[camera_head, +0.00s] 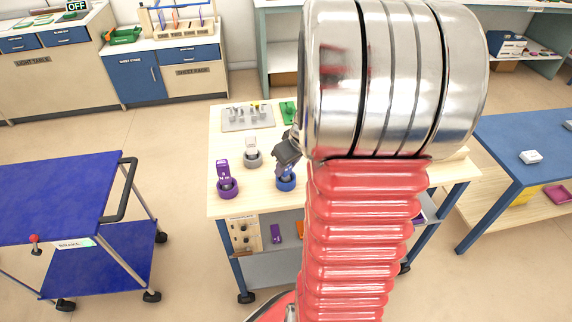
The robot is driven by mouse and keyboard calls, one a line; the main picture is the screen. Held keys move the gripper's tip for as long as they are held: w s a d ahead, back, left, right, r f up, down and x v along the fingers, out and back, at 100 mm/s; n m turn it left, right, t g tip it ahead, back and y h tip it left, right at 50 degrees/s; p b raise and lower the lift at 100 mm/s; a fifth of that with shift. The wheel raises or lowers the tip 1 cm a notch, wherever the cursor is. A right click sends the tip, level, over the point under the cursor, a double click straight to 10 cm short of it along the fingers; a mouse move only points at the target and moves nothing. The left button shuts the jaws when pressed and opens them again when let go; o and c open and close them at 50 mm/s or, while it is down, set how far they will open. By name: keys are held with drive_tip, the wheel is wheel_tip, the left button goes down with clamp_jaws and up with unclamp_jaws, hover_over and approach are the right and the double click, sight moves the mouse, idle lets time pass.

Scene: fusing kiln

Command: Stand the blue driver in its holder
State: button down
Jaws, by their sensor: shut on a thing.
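My gripper (287,158) is a small dark shape at the left of my arm, above the wooden worktable. It is directly over the blue holder (286,185), a round ring on the tabletop. It is shut on the blue driver (285,171), of which only a small blue part shows just below the jaws. The driver's lower end is at the blue holder. I cannot tell whether it is inside the ring or just above it. My arm hides the area to the right.
A purple driver (223,170) stands in a purple holder (227,189) to the left. A pale driver stands in a grey holder (253,160) behind. A grey tray (235,127) and green item (288,111) lie farther back. A blue cart (55,195) stands left; a blue table (510,140) right.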

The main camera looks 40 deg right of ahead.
drive_tip(key=shift+f, duration=0.2)
drive_tip(key=c, duration=1.3)
unclamp_jaws()
drive_tip(key=shift+c, duration=0.2)
drive_tip(key=v, duration=1.3)
drive_tip(key=shift+r, duration=0.35)
drive_tip(key=shift+s+a, duration=0.1)
drive_tip(key=s+a+r, duration=0.2)
drive_tip(key=a, duration=1.1)
drive_tip(key=s+a+r+t, duration=0.1)
drive_tip(key=s+a+r, duration=0.1)
drive_tip(key=a, duration=1.2)
drive_tip(key=shift+s+a+n, duration=0.3)
drive_tip(key=shift+s, duration=0.3)
